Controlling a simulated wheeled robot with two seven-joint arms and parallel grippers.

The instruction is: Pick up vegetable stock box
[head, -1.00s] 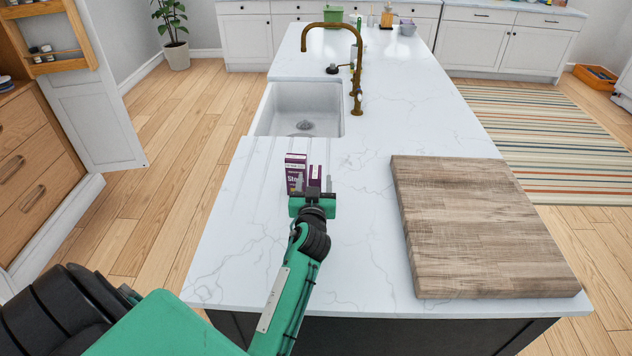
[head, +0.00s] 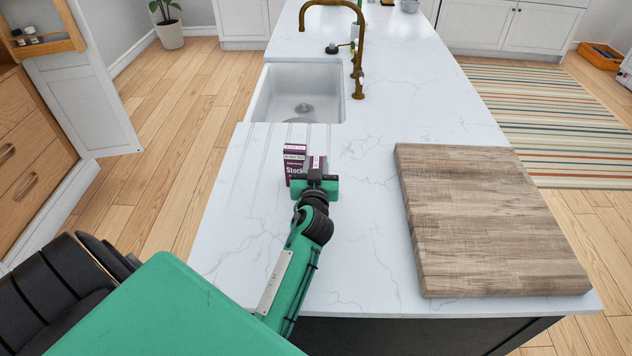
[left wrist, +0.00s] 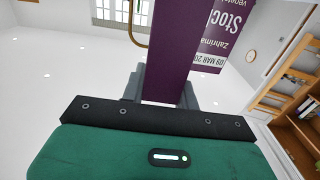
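The vegetable stock box (head: 295,163) is a small purple carton with "Stock" printed on it. It stands upright on the white marble counter, just in front of the sink. My left gripper (head: 316,178) is low at the box and hides part of it in the head view. In the left wrist view the box (left wrist: 222,35) rises in front of the palm, its print upside down. My right gripper is out of view.
A wooden cutting board (head: 480,220) lies on the counter to the right. A white sink (head: 270,100) with a brass tap (head: 359,60) is behind the box. The counter (head: 365,230) between box and board is clear. An open cabinet door (head: 90,105) stands at the left.

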